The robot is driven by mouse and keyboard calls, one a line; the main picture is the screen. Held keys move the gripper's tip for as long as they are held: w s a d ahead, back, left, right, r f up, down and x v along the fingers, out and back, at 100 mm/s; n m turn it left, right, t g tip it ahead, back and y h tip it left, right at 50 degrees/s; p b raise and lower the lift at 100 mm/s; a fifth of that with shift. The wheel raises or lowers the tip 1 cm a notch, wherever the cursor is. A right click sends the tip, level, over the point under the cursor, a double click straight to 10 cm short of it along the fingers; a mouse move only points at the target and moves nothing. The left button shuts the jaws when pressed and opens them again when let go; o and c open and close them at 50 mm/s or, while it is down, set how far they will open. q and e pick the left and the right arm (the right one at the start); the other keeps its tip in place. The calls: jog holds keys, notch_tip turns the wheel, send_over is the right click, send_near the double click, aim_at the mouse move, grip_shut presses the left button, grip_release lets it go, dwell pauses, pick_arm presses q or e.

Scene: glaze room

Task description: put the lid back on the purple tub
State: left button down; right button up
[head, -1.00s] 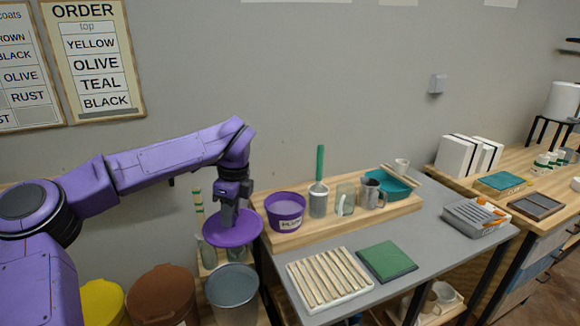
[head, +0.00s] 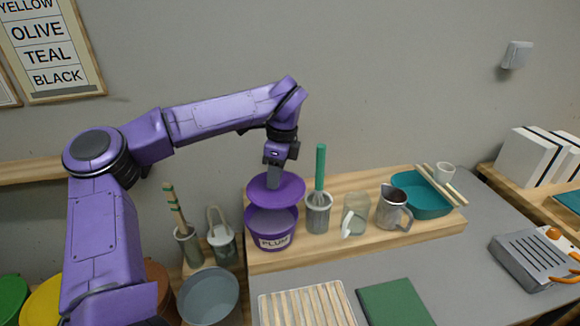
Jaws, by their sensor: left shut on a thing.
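The purple tub (head: 272,240), labelled PLUM, stands at the left end of the wooden board on the grey table. Its top is open and pale glaze or its inner wall shows below the lid. The round purple lid (head: 277,191) is held above the back of the tub, and a gap shows at the front. My left gripper (head: 273,182) points down and is shut on the lid's top; its fingertips partly hide the lid's middle. Whether the lid touches the tub's back rim I cannot tell. My right gripper is not in view.
Right of the tub on the wooden board (head: 330,246) stand a container with a green-handled tool (head: 319,190), a glass jar (head: 355,215), a metal jug (head: 394,207) and a teal basin (head: 427,197).

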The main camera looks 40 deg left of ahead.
aim_at(270, 191)
pick_arm(q)
jog(key=shift+s+f, duration=0.25)
jog(key=shift+s, duration=0.15)
jog(key=s+b, duration=0.1)
jog(key=s+f+b, duration=0.1)
jog(key=s, duration=0.1)
jog(key=shift+s+f, duration=0.1)
jog(key=shift+s, duration=0.1)
jog(key=w+f, duration=0.1)
jog(key=w+f+b, duration=0.1)
jog(key=f+b, duration=0.1)
jog(key=f, duration=0.1)
jog(key=shift+w+f, duration=0.1)
jog(key=shift+w, duration=0.3)
jog(key=shift+f+b, duration=0.1)
jog(key=shift+b, duration=0.2)
jog(key=shift+s+r, duration=0.35)
jog(key=shift+s, duration=0.2)
jog(key=shift+w+f, duration=0.15)
jog(key=shift+w, duration=0.1)
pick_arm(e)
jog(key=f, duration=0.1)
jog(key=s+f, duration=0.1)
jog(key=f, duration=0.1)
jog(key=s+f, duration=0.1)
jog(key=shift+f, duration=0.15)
